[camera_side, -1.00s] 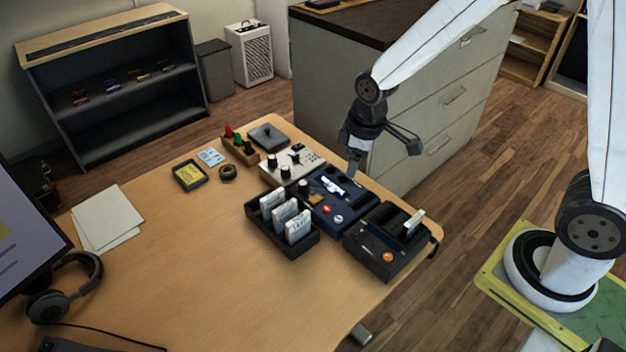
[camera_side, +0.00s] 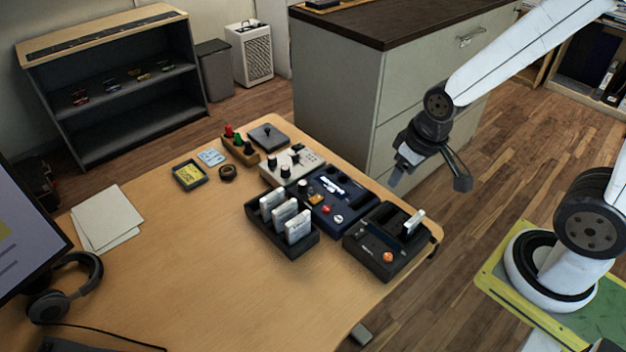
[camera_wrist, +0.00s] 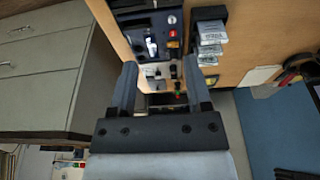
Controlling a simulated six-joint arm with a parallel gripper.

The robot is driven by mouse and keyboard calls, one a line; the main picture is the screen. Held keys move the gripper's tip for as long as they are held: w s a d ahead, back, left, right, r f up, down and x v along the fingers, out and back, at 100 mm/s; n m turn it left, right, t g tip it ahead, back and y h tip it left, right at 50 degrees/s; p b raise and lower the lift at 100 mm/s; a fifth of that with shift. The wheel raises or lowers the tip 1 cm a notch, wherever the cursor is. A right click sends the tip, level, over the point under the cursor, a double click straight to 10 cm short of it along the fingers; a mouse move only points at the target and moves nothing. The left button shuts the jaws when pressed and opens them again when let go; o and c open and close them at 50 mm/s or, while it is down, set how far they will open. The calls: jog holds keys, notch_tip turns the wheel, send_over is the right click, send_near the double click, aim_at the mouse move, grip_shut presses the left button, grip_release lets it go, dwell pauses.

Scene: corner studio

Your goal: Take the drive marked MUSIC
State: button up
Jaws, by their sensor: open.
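A black rack (camera_side: 262,238) on the desk holds three upright white-labelled drives (camera_side: 285,215); the rack also shows at the top right in the wrist view (camera_wrist: 208,14). Another light drive (camera_side: 414,221) stands tilted in the black device (camera_side: 372,258). A white piece (camera_side: 333,184) lies on the dark blue device (camera_side: 325,214). The labels are too small to tell surely which drive reads MUSIC. My gripper (camera_side: 430,180) is open and empty, in the air right of the devices; its two fingers also show in the wrist view (camera_wrist: 158,82).
A panel with knobs (camera_side: 290,165), a stand with coloured knobs (camera_side: 241,147), a tape roll (camera_side: 227,173) and a yellow-labelled box (camera_side: 188,175) sit farther back. A drawer cabinet (camera_side: 345,85) stands behind my gripper. The desk's middle (camera_side: 190,260) is clear.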

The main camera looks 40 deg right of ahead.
jog(key=shift+w, duration=0.1)
dwell(0.5)
jog(key=n+g+y, duration=0.3)
jog(key=n+y, duration=0.1)
jog(key=n, duration=1.3)
send_over(272, 194)
jog(key=d, duration=0.2)
jog(key=f, duration=1.2)
jog(key=shift+s+d+f, duration=0.15)
jog(key=shift+s+f, duration=0.2)
jog(key=shift+f, duration=0.05)
jog(key=shift+w+a+f+n+y, duration=0.2)
jog(key=shift+f+n+y, duration=0.1)
jog(key=shift+n, duration=0.2)
jog(key=shift+x, duration=1.25)
jog(key=shift+w+x, duration=0.1)
jog(key=shift+x, duration=1.2)
jog(key=shift+w+x, duration=0.15)
jog(key=shift+x, duration=1.2)
jog(key=shift+d, duration=0.15)
